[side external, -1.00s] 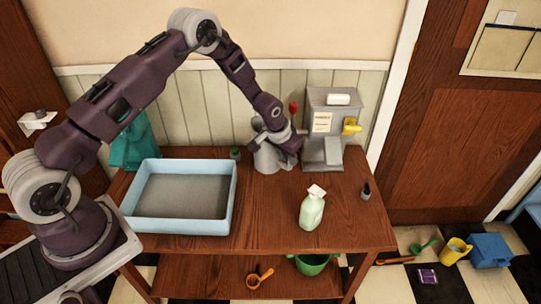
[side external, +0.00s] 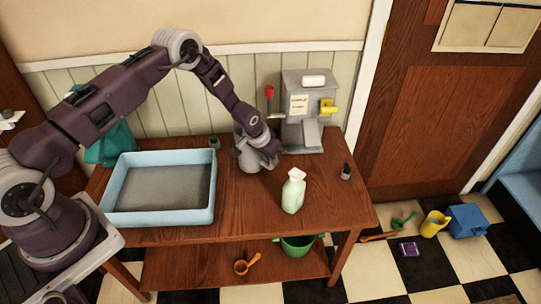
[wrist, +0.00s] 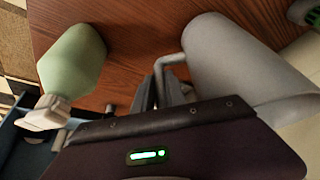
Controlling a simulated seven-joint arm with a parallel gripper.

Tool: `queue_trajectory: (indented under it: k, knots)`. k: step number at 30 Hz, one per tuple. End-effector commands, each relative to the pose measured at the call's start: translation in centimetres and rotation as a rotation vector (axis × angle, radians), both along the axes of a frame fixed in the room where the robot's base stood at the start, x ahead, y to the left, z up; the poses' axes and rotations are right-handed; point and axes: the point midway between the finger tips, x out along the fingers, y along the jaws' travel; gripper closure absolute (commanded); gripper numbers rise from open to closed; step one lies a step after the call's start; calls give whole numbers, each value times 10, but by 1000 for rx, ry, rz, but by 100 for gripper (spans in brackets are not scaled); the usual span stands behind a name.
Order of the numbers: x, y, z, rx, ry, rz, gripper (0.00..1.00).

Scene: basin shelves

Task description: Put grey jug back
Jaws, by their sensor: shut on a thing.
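The grey jug (side external: 246,158) is at the back of the wooden table, between the blue basin and the grey dispenser. My gripper (side external: 268,150) is at its right side in the side view and partly covers it. In the wrist view the jug (wrist: 240,60) is at upper right, with its bent handle (wrist: 168,62) reaching toward my fingers. My gripper (wrist: 165,92) is shut on the handle. The exact contact is partly hidden by the gripper body. I cannot tell whether the jug's base touches the table.
The blue basin (side external: 112,190) stands to the left. The grey dispenser (side external: 305,85), with a red-knobbed lever (side external: 269,92), stands behind right. A pale green bottle (side external: 293,194) is in front right, and a small dark bottle (side external: 346,172) is farther right. The table's front middle is clear.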

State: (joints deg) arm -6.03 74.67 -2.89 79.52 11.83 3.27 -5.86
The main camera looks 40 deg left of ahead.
Motion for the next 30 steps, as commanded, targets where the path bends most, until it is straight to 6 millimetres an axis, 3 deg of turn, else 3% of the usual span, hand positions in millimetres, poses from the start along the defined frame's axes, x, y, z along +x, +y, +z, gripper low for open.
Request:
queue_trajectory:
  k: [28,29,30]
  knots:
    - [0,0,-13,0,0,0,100]
    - [0,0,-13,0,0,0,80]
    - [0,0,-13,0,0,0,72]
